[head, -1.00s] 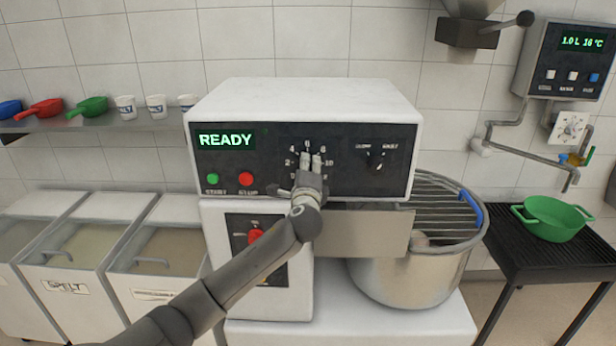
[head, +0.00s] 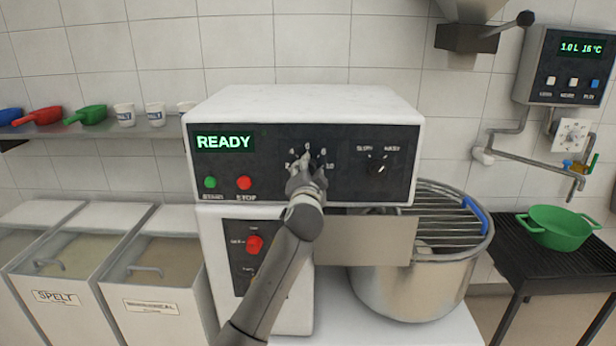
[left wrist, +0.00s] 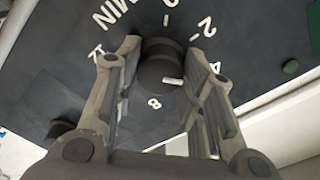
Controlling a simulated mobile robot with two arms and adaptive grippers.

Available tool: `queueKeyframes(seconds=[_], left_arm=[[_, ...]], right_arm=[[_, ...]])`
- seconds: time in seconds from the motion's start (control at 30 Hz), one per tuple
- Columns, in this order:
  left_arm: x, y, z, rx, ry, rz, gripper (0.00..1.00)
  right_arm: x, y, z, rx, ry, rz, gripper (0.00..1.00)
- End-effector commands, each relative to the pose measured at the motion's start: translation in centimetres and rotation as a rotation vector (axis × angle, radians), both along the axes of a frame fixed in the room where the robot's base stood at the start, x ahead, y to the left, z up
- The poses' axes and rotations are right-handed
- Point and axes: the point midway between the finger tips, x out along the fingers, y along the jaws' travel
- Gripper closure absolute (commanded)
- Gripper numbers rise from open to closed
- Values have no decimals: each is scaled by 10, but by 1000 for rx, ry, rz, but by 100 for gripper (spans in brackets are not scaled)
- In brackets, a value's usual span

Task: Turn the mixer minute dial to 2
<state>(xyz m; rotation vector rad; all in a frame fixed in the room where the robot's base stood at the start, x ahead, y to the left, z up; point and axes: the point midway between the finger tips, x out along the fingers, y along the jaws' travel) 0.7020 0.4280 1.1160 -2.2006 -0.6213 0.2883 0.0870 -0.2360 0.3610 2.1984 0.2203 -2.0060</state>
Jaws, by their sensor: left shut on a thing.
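The mixer minute dial (left wrist: 160,65) is a dark round knob with a white mark, seen between the fingers in the left wrist view. Its printed numbers and the word MIN surround it there. Which number the mark points at I cannot tell for sure. My left gripper (head: 303,163) is at the dial on the mixer's black panel (head: 345,180) and hides most of it in the head view. In the left wrist view the left gripper (left wrist: 166,52) is shut on the dial, one finger on each side. My right gripper is not in view.
The panel display (head: 224,143) reads READY. Green (head: 210,183) and red (head: 244,183) buttons lie left of the dial, a speed knob (head: 377,168) right. The steel bowl (head: 405,290) with its wire guard (head: 455,220) stands lower right. Flour bins (head: 160,300) stand left.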

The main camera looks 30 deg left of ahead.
Motion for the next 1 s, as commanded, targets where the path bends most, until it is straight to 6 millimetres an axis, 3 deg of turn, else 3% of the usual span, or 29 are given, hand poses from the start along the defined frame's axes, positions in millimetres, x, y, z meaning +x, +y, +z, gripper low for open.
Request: queueKeyframes(seconds=[0.6,1.0], left_arm=[[0,0,-3,-494,-295,0,87],[0,0,-2,-695,-418,1,87]], right_arm=[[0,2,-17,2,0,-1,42],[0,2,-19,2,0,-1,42]])
